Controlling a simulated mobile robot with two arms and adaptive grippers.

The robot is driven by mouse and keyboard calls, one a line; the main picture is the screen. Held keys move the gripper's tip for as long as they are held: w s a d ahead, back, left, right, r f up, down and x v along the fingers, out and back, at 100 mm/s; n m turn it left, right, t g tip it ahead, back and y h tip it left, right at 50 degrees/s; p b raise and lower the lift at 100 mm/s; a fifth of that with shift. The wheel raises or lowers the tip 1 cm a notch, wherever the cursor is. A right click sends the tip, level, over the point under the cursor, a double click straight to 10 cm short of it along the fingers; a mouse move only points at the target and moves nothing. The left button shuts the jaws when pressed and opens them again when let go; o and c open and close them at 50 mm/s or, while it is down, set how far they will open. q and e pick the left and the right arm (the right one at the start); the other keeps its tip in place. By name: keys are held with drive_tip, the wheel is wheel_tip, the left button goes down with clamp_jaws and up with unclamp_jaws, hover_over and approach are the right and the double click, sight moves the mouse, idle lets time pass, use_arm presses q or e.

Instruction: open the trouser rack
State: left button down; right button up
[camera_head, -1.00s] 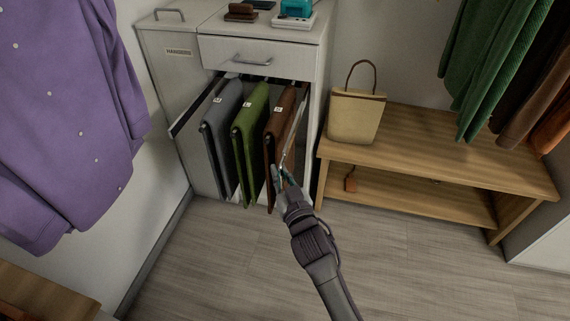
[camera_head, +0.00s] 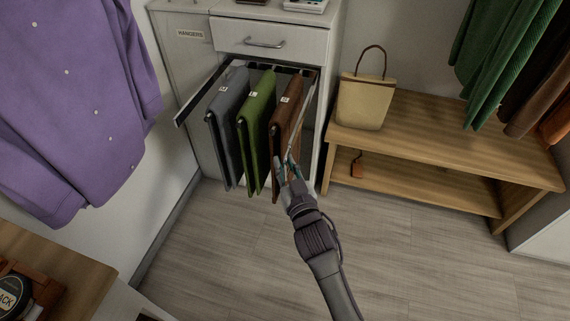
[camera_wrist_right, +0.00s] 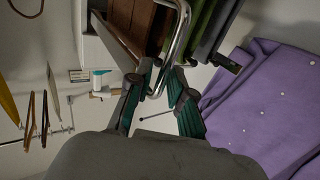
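The trouser rack (camera_head: 178,122) is pulled well out of the white cabinet, below its shut drawer. Grey trousers (camera_head: 226,130), green trousers (camera_head: 255,130) and brown trousers (camera_head: 285,120) hang from it side by side. My right gripper (camera_head: 283,164) is at the rack's front right corner, beside the brown trousers. In the right wrist view, the chrome bar (camera_wrist_right: 184,25) of the rack runs down between the fingers of my right gripper (camera_wrist_right: 160,72), which are closed around it. My left gripper is not in view.
A wooden bench (camera_head: 440,130) with a beige handbag (camera_head: 362,102) stands right of the cabinet. A purple shirt (camera_head: 75,90) hangs at left. A wooden surface (camera_head: 60,255) is at lower left. The floor (camera_head: 230,260) in front is clear.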

drive_tip(key=v, duration=1.2)
idle(0.3)
